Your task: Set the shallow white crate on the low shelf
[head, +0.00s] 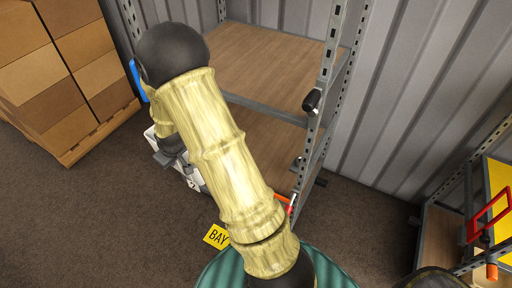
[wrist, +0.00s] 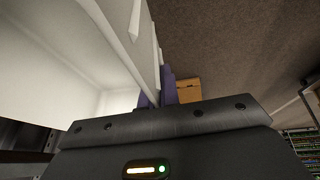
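The white crate (wrist: 60,75) fills the left of the wrist view, seen close up and tilted in the picture. Its wall runs down between the purple fingers of my gripper (wrist: 158,92), which are shut on it. In the head view only small parts of the crate (head: 193,178) show past my arm, at the front left of the rack; my gripper is mostly hidden there. The low shelf (head: 262,148) is a brown wooden board in the grey metal rack, partly covered by my arm. I cannot tell whether the crate touches it.
An upper wooden shelf (head: 270,62) lies above the low one. A rack post (head: 322,110) with a black handle stands at right. Stacked cartons (head: 60,70) on a pallet stand left. A yellow bay sign (head: 216,236) lies in front. Another rack (head: 440,235) stands far right.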

